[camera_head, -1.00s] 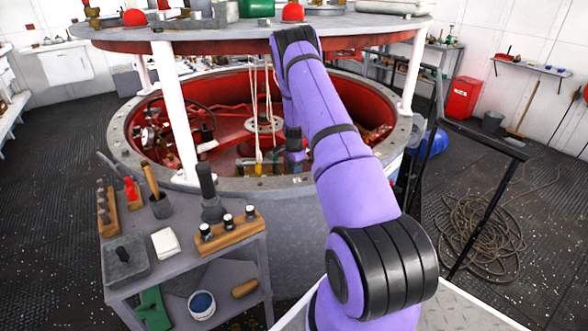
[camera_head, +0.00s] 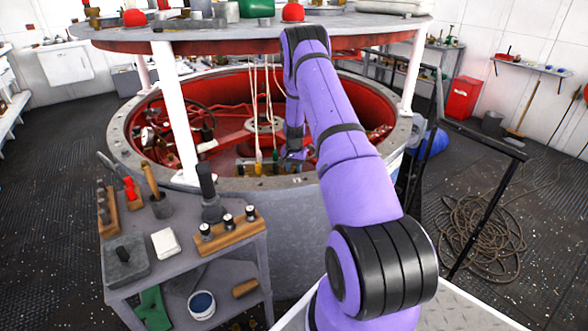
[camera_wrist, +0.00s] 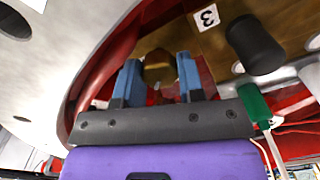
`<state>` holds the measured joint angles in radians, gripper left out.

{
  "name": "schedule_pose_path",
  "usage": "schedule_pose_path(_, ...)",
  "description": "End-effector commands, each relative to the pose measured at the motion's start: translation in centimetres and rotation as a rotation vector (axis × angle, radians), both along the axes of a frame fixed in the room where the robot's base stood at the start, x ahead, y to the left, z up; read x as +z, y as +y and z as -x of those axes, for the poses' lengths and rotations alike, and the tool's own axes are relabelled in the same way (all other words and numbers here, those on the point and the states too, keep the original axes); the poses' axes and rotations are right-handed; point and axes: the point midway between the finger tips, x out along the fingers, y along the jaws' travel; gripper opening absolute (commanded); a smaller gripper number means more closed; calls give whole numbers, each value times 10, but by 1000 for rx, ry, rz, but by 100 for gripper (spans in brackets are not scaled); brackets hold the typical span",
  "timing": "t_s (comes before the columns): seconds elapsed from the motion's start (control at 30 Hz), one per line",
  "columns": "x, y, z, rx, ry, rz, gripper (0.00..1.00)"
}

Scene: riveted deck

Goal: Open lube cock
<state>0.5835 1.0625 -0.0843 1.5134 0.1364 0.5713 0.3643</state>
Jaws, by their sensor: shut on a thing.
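In the wrist view, my gripper (camera_wrist: 160,78) has its two blue fingers on either side of a brass-coloured piece (camera_wrist: 158,66), which I take to be the lube cock's handle. The fingers are shut on it. Its far end and the cock's body are hidden, so I cannot tell how far it is turned. In the head view, my gripper (camera_head: 292,156) is small and low inside the near right part of the red-lined round well (camera_head: 350,95); the cock cannot be made out there.
Close right of my gripper are a black cylinder (camera_wrist: 255,45), a white label "3" (camera_wrist: 208,16) and a green handle (camera_wrist: 254,105) on a cord. The grey well rim (camera_head: 280,184) and a white post (camera_head: 178,115) stand near my arm. A tool cart (camera_head: 190,265) is at left.

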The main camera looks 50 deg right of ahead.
Motion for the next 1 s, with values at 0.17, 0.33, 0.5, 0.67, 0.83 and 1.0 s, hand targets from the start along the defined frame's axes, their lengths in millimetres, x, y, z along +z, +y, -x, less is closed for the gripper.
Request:
schedule_pose_path(0.17, 0, 0, 0, 166, -1, 0, 12)
schedule_pose_path(0.33, 0, 0, 0, 328, -1, 0, 12)
schedule_pose_path(0.5, 0, 0, 0, 485, -2, 0, 12)
schedule_pose_path(0.67, 0, 0, 0, 619, -1, 0, 12)
schedule_pose_path(0.83, 0, 0, 0, 734, -1, 0, 12)
schedule_pose_path(1.0, 0, 0, 0, 816, -1, 0, 12)
